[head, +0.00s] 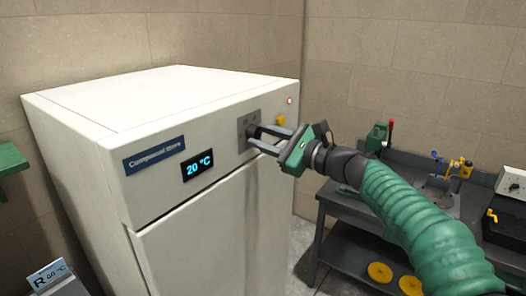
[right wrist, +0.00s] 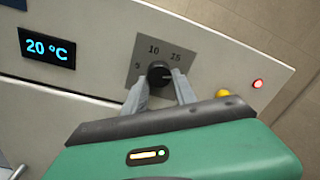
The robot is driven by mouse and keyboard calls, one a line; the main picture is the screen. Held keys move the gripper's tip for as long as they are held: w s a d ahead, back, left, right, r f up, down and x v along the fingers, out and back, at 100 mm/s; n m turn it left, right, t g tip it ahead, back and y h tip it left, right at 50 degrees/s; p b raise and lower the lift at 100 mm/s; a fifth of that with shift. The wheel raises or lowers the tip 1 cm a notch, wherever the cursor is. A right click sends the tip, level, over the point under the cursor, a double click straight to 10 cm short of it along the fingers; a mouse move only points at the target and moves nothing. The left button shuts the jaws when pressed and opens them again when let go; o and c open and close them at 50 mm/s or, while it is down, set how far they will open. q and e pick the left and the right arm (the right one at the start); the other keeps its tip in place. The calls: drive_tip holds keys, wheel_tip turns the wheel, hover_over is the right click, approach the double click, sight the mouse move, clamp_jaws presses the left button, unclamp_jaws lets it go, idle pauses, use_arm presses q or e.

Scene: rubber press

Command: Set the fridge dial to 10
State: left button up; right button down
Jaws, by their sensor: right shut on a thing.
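The white fridge (head: 185,150) stands at the left, with a label reading "Compound Store". Its display (head: 198,166) reads 20 °C, and the same display shows in the right wrist view (right wrist: 47,48). The dial (right wrist: 158,74) is a black knob on a grey plate (right wrist: 180,52) with marks 10 and 15 and one partly hidden at the left. The knob's white line points right, past the 15. My right gripper (head: 262,138) is at the dial, its two fingers shut on the knob from either side. The fingers also show in the right wrist view (right wrist: 160,84). My left gripper is not in view.
A yellow button (head: 280,120) and a lit red lamp (head: 290,100) sit right of the dial. A dark bench (head: 345,205) with tools stands at the right. A sign (head: 48,275) is at the lower left, and a green shelf (head: 12,158) is at the left edge.

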drive_tip(key=n+b, duration=0.4)
drive_tip(key=n, duration=0.1)
drive_tip(key=shift+d, duration=0.1)
drive_tip(key=n+b, duration=0.2)
drive_tip(key=shift+n, duration=0.4)
drive_tip(key=n+b, duration=0.1)
drive_tip(key=n, duration=0.1)
drive_tip(key=shift+w+n+y+b, duration=0.1)
drive_tip(key=shift+n+y+b, duration=0.2)
drive_tip(key=shift+n+b, duration=0.1)
drive_tip(key=n+b, duration=0.1)
drive_tip(key=n, duration=0.3)
drive_tip(key=shift+n+g, duration=0.4)
drive_tip(key=n, duration=0.5)
drive_tip(key=shift+b, duration=0.3)
drive_tip(key=shift+f+n, duration=0.1)
drive_tip(key=shift+n, duration=0.2)
drive_tip(key=c, duration=1.3)
unclamp_jaws()
drive_tip(key=shift+o, duration=1.4)
drive_tip(key=shift+d, duration=0.1)
